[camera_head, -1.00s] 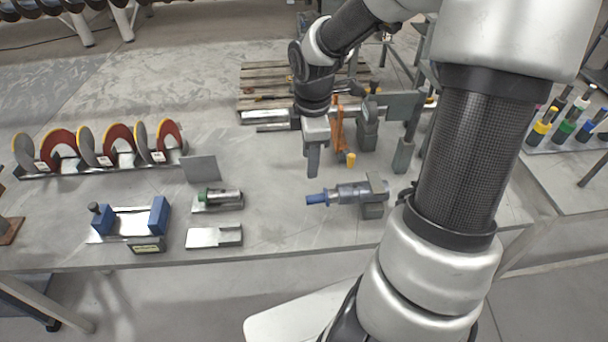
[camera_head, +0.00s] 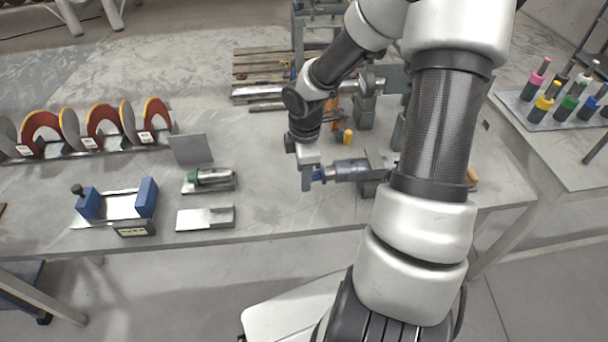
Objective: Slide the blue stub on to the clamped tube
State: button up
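The blue stub (camera_head: 319,174) shows as a short blue piece at the left end of the grey-blue clamped tube (camera_head: 350,170). It is in line with the tube, but I cannot tell how far it sits on it. The tube lies level in a grey clamp block (camera_head: 375,166) on the table. My gripper (camera_head: 307,180) points down at the stub's left end, and its finger hides part of the stub. Only one finger shows clearly, so I cannot tell whether it is open, shut or touching the stub.
A green-ended cylinder (camera_head: 210,176) lies on a holder to the left, with a flat metal block (camera_head: 205,218) in front. A blue-jawed fixture (camera_head: 118,206) and a rack of discs (camera_head: 88,150) stand further left. A small yellow piece (camera_head: 348,136) and metal posts stand behind the tube.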

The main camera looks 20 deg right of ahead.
grip_shut()
jog(key=shift+w+d+r+p, duration=0.15)
jog(key=shift+w+r+p, duration=0.2)
jog(key=shift+p, duration=0.3)
dwell(2.5)
